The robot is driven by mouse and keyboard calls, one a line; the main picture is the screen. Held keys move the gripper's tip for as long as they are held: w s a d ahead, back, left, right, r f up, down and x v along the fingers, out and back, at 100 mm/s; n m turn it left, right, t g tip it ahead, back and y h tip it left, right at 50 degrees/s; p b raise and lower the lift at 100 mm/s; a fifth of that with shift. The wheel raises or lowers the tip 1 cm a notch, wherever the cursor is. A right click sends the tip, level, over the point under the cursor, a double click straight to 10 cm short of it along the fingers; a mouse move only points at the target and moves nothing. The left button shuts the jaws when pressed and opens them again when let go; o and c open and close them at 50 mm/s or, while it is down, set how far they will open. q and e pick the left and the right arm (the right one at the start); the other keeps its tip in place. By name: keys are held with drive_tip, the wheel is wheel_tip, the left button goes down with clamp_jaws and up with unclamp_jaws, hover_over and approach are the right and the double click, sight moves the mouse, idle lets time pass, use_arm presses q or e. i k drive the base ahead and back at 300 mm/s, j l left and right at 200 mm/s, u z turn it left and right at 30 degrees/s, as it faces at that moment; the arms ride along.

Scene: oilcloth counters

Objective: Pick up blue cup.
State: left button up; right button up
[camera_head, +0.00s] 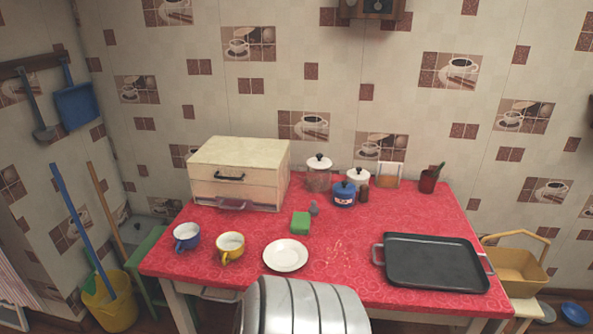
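The blue cup (187,236) stands upright near the left front corner of the red oilcloth-covered table (215,283). Its inside is white, and it looks empty. A yellow cup (230,246) of similar shape stands just to its right, with a small gap between them. Neither of my grippers shows in this view, so I cannot see whether they are open or shut.
A white plate (286,255), a green sponge (300,223) and a black tray (436,263) lie further right. A cream drawer box (239,172) stands behind the cups. A blue lidded pot (344,194) stands farther back. A yellow bucket (109,302) stands on the floor at left.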

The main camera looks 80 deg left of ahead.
sight(187, 235)
drive_tip(key=u, duration=3.4)
